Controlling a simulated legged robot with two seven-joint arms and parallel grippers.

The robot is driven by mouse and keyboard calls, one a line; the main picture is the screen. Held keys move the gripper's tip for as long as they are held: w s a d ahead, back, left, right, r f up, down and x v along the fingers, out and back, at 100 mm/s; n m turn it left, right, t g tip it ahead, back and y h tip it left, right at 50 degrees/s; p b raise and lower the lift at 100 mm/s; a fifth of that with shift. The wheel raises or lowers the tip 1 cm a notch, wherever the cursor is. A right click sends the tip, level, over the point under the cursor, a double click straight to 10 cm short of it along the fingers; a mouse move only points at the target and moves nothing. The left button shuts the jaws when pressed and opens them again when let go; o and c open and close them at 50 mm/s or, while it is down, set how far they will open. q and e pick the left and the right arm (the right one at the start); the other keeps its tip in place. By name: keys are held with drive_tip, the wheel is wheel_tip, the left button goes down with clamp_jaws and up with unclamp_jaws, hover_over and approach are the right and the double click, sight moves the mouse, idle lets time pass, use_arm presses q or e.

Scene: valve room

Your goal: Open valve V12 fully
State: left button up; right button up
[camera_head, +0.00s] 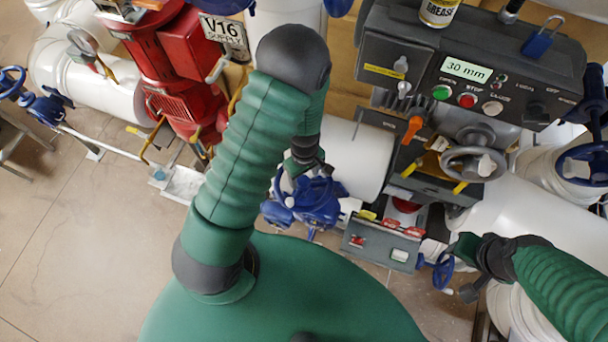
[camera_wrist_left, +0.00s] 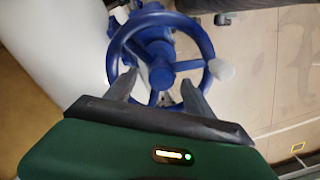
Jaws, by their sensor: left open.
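A blue handwheel valve (camera_head: 300,203) stands below the white pipe in the middle of the head view; no V12 label is readable on it. My left gripper (camera_head: 298,174) reaches down over it, partly hidden by my own arm. In the left wrist view the blue handwheel (camera_wrist_left: 206,42) shows spokes, a hub and a pale handle knob (camera_wrist_left: 222,70). There my left gripper (camera_wrist_left: 157,80) is open, with its two fingers apart over the near side of the wheel; contact cannot be told. My right gripper (camera_head: 468,268) is beside a small blue handwheel (camera_head: 443,271); its jaws are unclear.
A dark control box (camera_head: 470,75) reading "30 mm" stands behind at the upper right, with a grey handwheel (camera_head: 474,164) below. Bare floor (camera_head: 80,230) is at the left.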

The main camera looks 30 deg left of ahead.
use_arm(q)
wheel_tip(320, 180, up, 3)
drive_tip(key=shift+s+f, duration=0.1)
drive_tip(key=shift+s, duration=0.05)
drive_tip(key=shift+s+d+r, duration=0.15)
drive_tip(key=shift+s+r, duration=0.05)
drive_tip(key=shift+w+f+m+b, duration=0.2)
drive_tip(key=shift+m+b, duration=0.2)
drive_tip(key=shift+m, duration=0.5)
drive_tip(key=shift+w+m, duration=0.1)
drive_tip(key=shift+m, duration=1)
drive_tip(key=shift+w+a+m, duration=0.1)
drive_tip(key=shift+a+m, duration=0.15)
drive_tip(key=shift+m, duration=0.15)
drive_tip(key=shift+a, duration=0.1)
use_arm(e)
drive_tip(key=shift+s+r, duration=0.15)
drive_tip(key=shift+s, duration=0.1)
